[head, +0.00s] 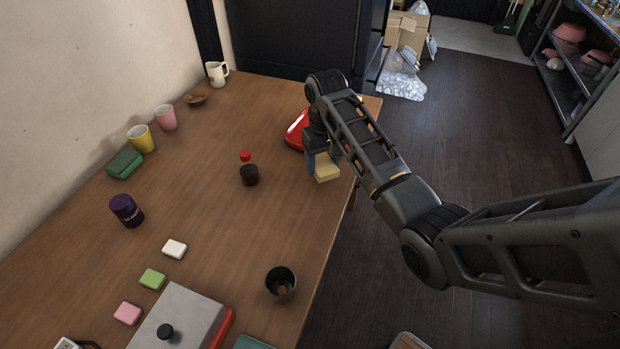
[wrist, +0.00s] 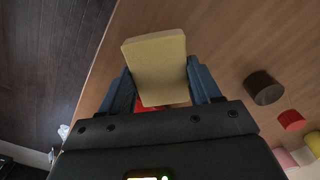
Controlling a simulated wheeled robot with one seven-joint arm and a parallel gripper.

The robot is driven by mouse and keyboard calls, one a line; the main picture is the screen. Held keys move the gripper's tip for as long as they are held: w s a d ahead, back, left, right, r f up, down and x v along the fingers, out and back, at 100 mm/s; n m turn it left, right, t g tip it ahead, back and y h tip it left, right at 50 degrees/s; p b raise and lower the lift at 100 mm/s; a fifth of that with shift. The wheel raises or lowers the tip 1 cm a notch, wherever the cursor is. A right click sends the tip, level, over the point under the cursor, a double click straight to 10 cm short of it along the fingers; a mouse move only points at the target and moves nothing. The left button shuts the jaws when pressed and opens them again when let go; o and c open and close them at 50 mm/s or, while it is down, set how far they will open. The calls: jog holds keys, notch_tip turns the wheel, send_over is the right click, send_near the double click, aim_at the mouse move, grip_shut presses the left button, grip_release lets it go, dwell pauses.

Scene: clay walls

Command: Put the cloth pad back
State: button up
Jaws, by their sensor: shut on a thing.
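A pale yellow pad (head: 326,171), which I take to be the cloth pad, is held by my gripper (head: 318,158) over the right part of the wooden table. In the wrist view the pad (wrist: 156,66) sits between the two blue-grey fingers (wrist: 160,88), sticking out beyond their tips. My gripper is shut on it. Whether the pad touches the table is hard to tell. A red object (head: 296,130) lies partly hidden behind my gripper, and a bit of red shows under the pad in the wrist view.
A dark round item (head: 249,176) with a red one (head: 245,156) stands left of my gripper. A dark cup (head: 280,283) is near the table's front right edge. White (head: 174,249), green (head: 152,278) and pink (head: 127,313) blocks lie beside a grey-lidded box (head: 180,320). The table's middle is mostly clear.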

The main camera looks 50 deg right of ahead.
aim_at(311, 187)
jog(key=shift+w+a+f, duration=0.45)
jog(key=shift+a, duration=0.15)
jog(key=shift+w+a+f, duration=0.45)
jog(key=shift+a, duration=0.15)
jog(key=shift+f, duration=2.05)
jog(key=shift+f, duration=0.15)
jog(key=o, duration=0.9)
jog(key=shift+o, duration=0.2)
notch_tip(311, 187, up, 12)
jog(key=shift+r, duration=0.15)
